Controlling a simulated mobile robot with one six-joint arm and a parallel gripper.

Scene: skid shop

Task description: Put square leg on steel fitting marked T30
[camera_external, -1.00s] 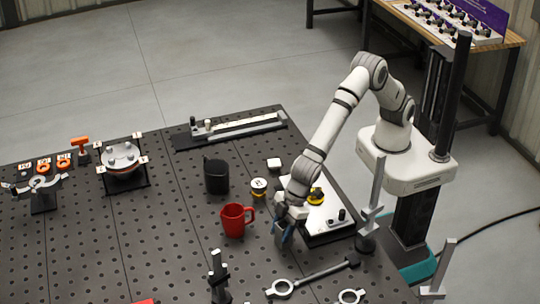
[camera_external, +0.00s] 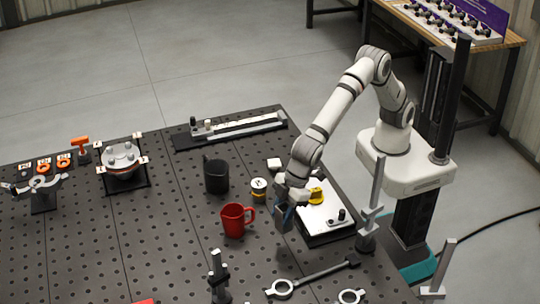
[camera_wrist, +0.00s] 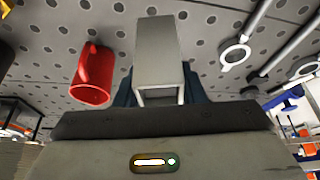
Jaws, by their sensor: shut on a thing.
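My gripper (camera_wrist: 160,92) is shut on a grey square leg (camera_wrist: 157,50), a hollow square tube held between its dark fingers in the wrist view. In the external view my gripper (camera_external: 284,216) hangs above the table, right of the red mug and left of a white plate; the leg is hard to make out there. I cannot pick out a fitting marked T30: the labels are too small to read. Small orange-ringed parts with white tags (camera_external: 43,163) stand at the far left, and a steel disc (camera_external: 122,158) stands on a black frame.
A red mug (camera_external: 234,220) stands close left of my gripper, with a black mug (camera_external: 216,176) behind it. A white plate (camera_external: 318,219) bears a yellow part. Ring-ended wrenches (camera_external: 310,274) lie in front, near a dark upright clamp (camera_external: 218,276). The perforated table's left middle is clear.

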